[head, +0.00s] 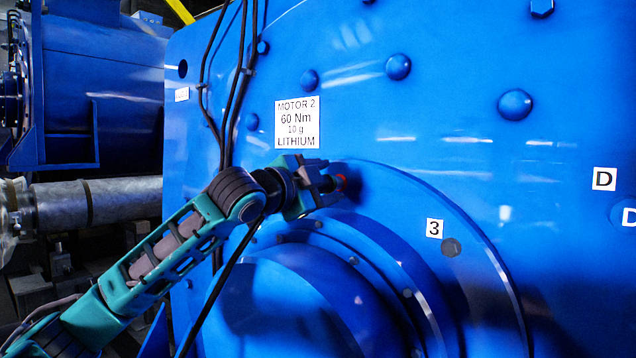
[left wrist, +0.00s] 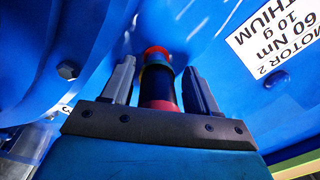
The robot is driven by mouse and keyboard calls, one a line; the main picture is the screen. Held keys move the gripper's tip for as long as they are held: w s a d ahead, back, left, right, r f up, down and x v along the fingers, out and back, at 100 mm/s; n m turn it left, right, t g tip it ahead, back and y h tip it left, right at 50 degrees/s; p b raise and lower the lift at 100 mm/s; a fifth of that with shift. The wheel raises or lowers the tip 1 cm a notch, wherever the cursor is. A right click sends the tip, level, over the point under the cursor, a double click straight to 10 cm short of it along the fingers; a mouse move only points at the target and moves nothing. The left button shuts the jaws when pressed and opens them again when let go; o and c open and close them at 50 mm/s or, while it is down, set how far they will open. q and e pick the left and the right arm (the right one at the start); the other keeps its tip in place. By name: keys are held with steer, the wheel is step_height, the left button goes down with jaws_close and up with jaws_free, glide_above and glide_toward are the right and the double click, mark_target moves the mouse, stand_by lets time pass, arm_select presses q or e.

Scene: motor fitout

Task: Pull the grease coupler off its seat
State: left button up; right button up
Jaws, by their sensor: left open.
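The grease coupler (left wrist: 158,85) shows in the left wrist view as a dark cylinder with red, green and blue bands and a red-orange far end. In the left wrist view the two fingers of the left gripper (left wrist: 157,85) stand open on either side of the coupler, with a visible gap on each side. My right gripper is not in view.
A white label (head: 297,123) reading MOTOR 2, 60 Nm, 10 g, LITHIUM is just above the left gripper. Black cables (head: 233,90) hang down left of it. A round flange (head: 400,235) bulges out below. Bolt heads (head: 398,67) stick out of the motor face.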

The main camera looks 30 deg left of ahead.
arm_select(q)
steer(key=shift+w+d+f+p, duration=0.15)
steer(key=shift+f+p, duration=0.3)
steer(key=shift+p, duration=0.05)
stand_by(0.8)
jaws_close()
stand_by(0.5)
steer(key=shift+s+d+f+b, duration=0.1)
steer(key=shift+s+f+b, duration=0.15)
steer(key=shift+f+b, duration=0.1)
steer(key=shift+s, duration=0.55)
steer(key=shift+s+a+r+b, duration=0.2)
steer(key=shift+s+b, duration=0.15)
steer(key=shift+s, duration=0.6)
steer(key=shift+s+a+r+b, duration=0.15)
steer(key=shift+s+b, duration=0.2)
steer(key=shift+s, duration=0.65)
steer(key=shift+s, duration=0.1)
